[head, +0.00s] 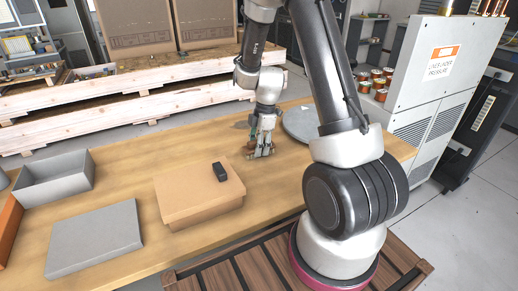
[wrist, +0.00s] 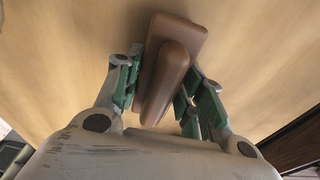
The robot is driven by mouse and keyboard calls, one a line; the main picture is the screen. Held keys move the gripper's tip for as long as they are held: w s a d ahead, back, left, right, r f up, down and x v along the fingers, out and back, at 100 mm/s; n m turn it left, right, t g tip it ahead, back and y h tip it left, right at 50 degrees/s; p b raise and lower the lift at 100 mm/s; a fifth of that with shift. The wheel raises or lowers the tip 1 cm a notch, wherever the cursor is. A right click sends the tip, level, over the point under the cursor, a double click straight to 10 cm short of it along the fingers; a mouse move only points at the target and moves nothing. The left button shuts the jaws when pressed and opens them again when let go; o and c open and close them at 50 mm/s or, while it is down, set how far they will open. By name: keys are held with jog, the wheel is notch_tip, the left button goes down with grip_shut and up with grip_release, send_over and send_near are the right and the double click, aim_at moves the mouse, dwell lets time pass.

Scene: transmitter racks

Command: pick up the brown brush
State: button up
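The brown brush (wrist: 172,62) shows in the wrist view between the two green-padded fingers of my gripper (wrist: 168,75). It has a flat block at the top and a rounded, narrower part pointing back toward the palm. The left finger lies close along its left side, and the right finger is close to its right side near the tip. Whether both pads press on it is not clear. In the head view my gripper (head: 262,150) is low at the wooden table, pointing down, with a small brown patch of the brush (head: 251,146) beside the fingers.
A cardboard box (head: 190,200) with a small black object (head: 219,172) on it stands left of my gripper. A grey round plate (head: 300,122) lies to its right. A grey lid (head: 95,238) and an open grey bin (head: 55,182) are farther left.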

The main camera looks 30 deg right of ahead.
jog(key=shift+c, duration=1.2)
notch_tip(320, 180, up, 10)
jog(key=o, duration=0.5)
jog(key=c, duration=0.4)
jog(key=shift+a, duration=0.1)
